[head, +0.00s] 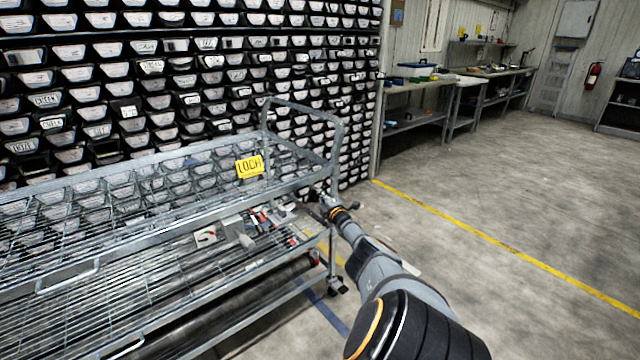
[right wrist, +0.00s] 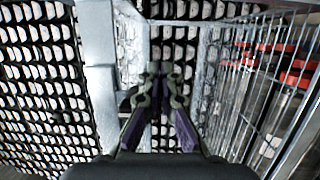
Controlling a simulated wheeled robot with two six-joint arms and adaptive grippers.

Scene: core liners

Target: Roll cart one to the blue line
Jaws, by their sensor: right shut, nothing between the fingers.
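A grey metal wire cart (head: 95,189) fills the left of the head view, with two wire shelves, a raised end handle and castors. A blue line (head: 324,308) runs on the floor by the cart's near right castor. My right gripper (head: 318,206) is shut and empty, beside the cart's right end. In the right wrist view the shut fingers (right wrist: 158,82) point between a cart post (right wrist: 97,55) and wire mesh (right wrist: 243,95); I cannot tell whether they touch.
A wall rack of labelled black bins (head: 150,65) stands close behind the cart. Small tools and boxes (head: 240,233) lie on the lower shelf. A yellow line (head: 480,236) crosses open concrete at right; workbenches (head: 418,84) line the back wall.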

